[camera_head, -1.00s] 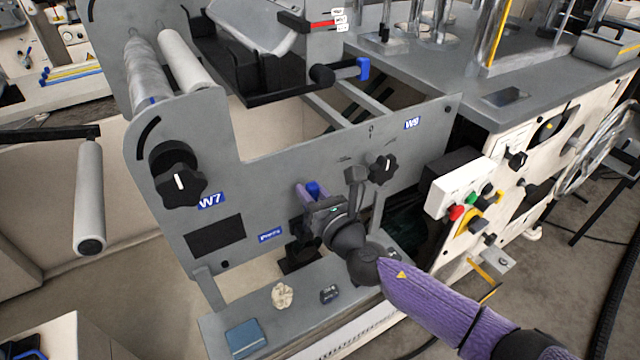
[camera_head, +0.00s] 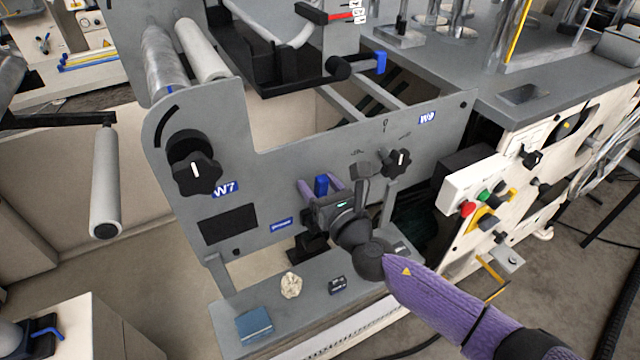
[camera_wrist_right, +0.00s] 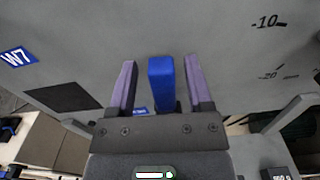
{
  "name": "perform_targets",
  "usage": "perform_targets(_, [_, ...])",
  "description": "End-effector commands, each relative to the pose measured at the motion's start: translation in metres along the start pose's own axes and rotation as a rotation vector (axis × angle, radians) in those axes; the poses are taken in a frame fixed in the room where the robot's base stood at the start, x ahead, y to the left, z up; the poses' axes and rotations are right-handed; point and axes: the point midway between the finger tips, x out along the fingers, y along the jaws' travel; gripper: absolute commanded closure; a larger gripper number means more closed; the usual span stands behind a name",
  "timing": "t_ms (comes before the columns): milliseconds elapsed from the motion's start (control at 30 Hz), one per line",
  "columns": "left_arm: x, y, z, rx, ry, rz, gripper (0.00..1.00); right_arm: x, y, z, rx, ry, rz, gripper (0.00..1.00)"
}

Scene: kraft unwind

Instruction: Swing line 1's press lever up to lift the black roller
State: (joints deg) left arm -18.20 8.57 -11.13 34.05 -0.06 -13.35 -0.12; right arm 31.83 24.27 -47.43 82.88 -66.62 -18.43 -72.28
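A blue-tipped lever (camera_head: 321,185), which I take for the press lever, stands out from the grey side plate (camera_head: 285,170), above and right of a small blue label (camera_head: 281,224) that seems to read "Press". My right gripper (camera_head: 322,189) is at this lever, its purple fingers on either side of the blue tip. In the right wrist view the blue tip (camera_wrist_right: 161,84) stands upright between the fingers (camera_wrist_right: 161,85), with a gap on both sides. The gripper is open around it. The lever's base is hidden, and I cannot make out the black roller for certain. My left gripper is not in view.
A black knob (camera_head: 197,172) by the W7 label (camera_head: 225,188) and another black knob (camera_head: 398,162) flank the gripper. Below is a ledge with a blue block (camera_head: 254,325), a crumpled pale lump (camera_head: 291,285) and a small dark box (camera_head: 337,285). A button box (camera_head: 475,190) stands right.

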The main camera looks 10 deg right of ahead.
Motion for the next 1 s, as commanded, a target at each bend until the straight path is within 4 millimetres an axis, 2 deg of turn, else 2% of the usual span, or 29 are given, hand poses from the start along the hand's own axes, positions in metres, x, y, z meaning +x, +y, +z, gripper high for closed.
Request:
perform_targets(167, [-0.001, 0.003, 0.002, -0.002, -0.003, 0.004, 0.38, -0.001, -0.001, 0.001, 0.000, -0.001, -0.001, 0.35])
perform_targets(233, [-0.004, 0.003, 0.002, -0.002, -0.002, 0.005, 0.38, -0.008, -0.001, 0.002, 0.000, 0.000, -0.001, 0.35])
perform_targets(500, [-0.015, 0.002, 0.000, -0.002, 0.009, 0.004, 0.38, -0.069, 0.000, 0.001, 0.000, 0.003, 0.000, 0.35])
perform_targets(633, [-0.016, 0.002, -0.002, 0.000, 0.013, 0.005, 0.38, -0.091, 0.000, 0.000, 0.000, 0.002, 0.001, 0.35])
perform_targets(767, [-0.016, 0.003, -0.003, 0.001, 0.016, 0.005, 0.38, -0.099, 0.000, 0.000, 0.001, 0.000, 0.000, 0.35])
perform_targets(1000, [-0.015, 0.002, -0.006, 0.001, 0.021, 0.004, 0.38, -0.099, 0.000, 0.000, 0.001, 0.000, 0.000, 0.35])
